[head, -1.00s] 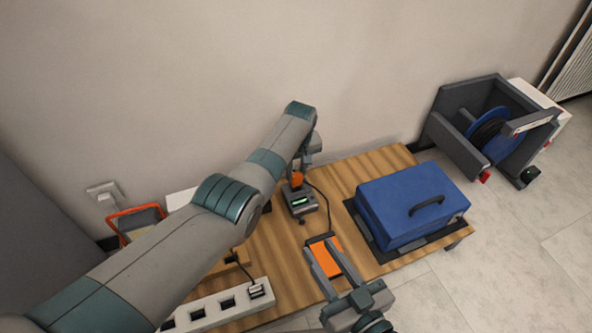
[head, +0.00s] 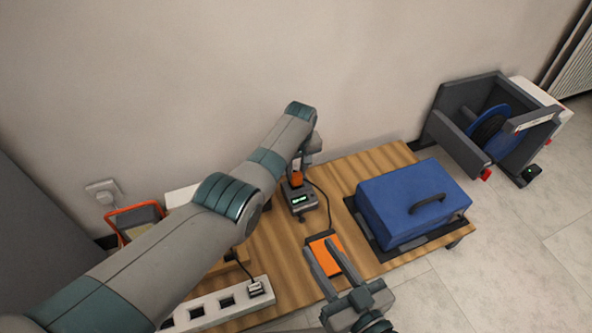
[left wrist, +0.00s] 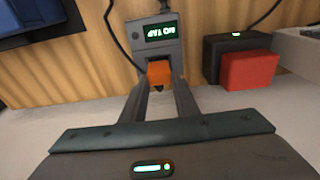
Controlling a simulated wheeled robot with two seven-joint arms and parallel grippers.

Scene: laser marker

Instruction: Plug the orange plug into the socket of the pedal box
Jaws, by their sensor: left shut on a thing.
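The orange plug (head: 297,179) is in my left gripper (head: 299,172), above the near side of a grey box (head: 300,202) with a lit green display. This looks like the pedal box. In the left wrist view the orange plug (left wrist: 159,72) sits between the two fingertips (left wrist: 160,84) and meets the edge of the grey box (left wrist: 160,50). The socket is hidden behind the plug, so I cannot tell how deep it sits. My right gripper (head: 325,256) is open, its fingers over an orange pedal (head: 322,246).
A blue case (head: 410,205) stands on a black mat at the wooden table's right. A white power strip (head: 215,305) lies at the front left. A black cable (head: 325,200) runs from the grey box. A red block (left wrist: 249,71) shows in the left wrist view.

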